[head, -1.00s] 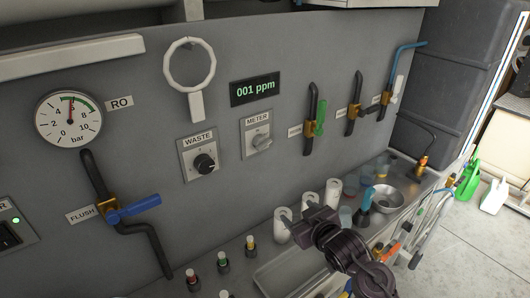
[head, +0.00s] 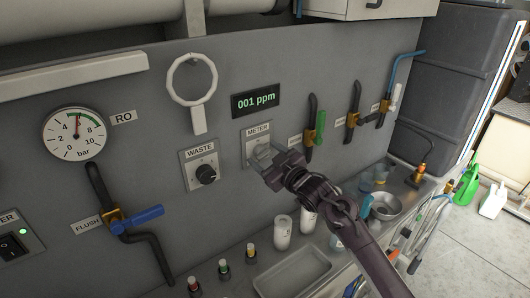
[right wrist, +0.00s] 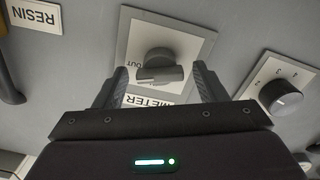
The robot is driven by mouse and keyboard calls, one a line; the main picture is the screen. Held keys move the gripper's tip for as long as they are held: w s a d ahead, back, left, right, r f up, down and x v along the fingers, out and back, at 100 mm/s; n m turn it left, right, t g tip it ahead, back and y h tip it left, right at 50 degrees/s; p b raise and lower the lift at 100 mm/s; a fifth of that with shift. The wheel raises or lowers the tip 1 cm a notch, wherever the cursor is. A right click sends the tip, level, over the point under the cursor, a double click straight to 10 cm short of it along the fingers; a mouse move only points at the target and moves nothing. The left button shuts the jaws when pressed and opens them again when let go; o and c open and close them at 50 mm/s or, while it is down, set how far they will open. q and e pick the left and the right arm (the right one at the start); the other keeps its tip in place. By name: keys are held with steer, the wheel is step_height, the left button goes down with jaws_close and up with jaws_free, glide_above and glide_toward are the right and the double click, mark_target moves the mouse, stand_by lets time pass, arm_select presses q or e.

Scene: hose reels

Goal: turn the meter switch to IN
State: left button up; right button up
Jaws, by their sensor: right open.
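The meter switch is a grey knob (right wrist: 160,68) with a bar handle on a light square plate under a METER label. In the head view its plate (head: 250,148) is partly hidden by my right gripper (head: 269,161). In the right wrist view the label is upside down and OUT shows beside the knob; the bar lies nearly level across the picture, and I cannot tell which mark it points to. My right gripper (right wrist: 160,76) is open, one finger on each side of the knob, with gaps visible on both sides. My left gripper is not in view.
The WASTE knob (head: 206,174) is left of the meter plate, the 001 ppm display (head: 255,101) above it. A green-handled valve (head: 320,127) is to the right. White containers (head: 282,231) and a tray (head: 292,273) stand on the counter below.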

steer(key=shift+w+a, duration=0.2)
steer(key=shift+c, duration=0.5)
steer(key=c, duration=0.9)
steer(key=shift+f+n+b, duration=0.2)
steer(key=shift+n+b, duration=1.05)
steer(key=shift+n, duration=0.05)
steer(key=n+b, duration=0.4)
steer(key=shift+f+n, duration=0.1)
steer(key=shift+n, duration=0.2)
steer(key=n+b, duration=0.3)
steer(key=n, duration=0.1)
steer(key=shift+b, duration=0.3)
steer(key=shift+a+n+b, duration=0.1)
steer(key=shift+n+b, duration=0.95)
steer(key=shift+n, duration=0.35)
